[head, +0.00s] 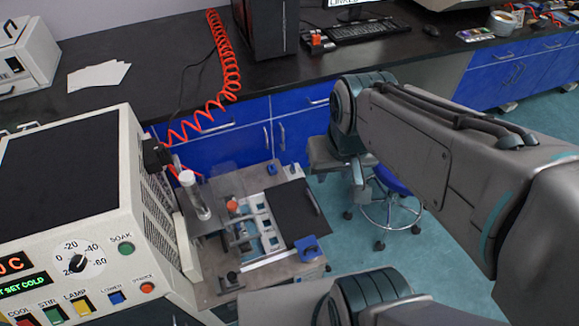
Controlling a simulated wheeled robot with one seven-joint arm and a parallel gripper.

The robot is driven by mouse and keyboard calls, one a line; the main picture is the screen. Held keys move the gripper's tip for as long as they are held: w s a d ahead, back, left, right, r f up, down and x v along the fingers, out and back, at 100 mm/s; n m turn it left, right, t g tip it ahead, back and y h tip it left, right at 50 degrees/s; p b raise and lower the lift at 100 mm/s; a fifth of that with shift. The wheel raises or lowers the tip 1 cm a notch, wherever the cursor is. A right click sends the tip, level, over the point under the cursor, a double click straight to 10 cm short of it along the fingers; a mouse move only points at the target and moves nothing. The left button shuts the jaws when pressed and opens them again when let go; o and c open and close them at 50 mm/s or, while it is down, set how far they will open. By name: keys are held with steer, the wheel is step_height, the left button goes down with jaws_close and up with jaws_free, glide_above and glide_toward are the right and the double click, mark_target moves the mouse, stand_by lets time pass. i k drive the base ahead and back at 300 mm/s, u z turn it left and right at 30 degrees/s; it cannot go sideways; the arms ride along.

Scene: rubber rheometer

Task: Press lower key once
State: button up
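The blue lower key (117,297), labelled LOWER, sits on the sloping front panel of the cream machine (105,235) at the lower left. It is between the yellow LAMP key (82,306) and a round red-orange button (147,288). I cannot tell from this view whether the key is pressed in. My arm (430,140) reaches in from the right, and another part of it shows at the bottom middle. My gripper does not show in this view. Nothing of my arm touches the key.
The panel also has green STIR (54,315) and red COOL keys, a green SOAK button (125,249), a dial (77,263) and a display (20,287). A bench with a glass tube (194,195) stands beside the machine.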

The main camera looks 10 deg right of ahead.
mark_target(117, 298)
steer(key=u, duration=0.9)
steer(key=k, duration=1.15)
steer(key=u, duration=0.45)
steer(key=i, duration=0.85)
steer(key=u, duration=0.55)
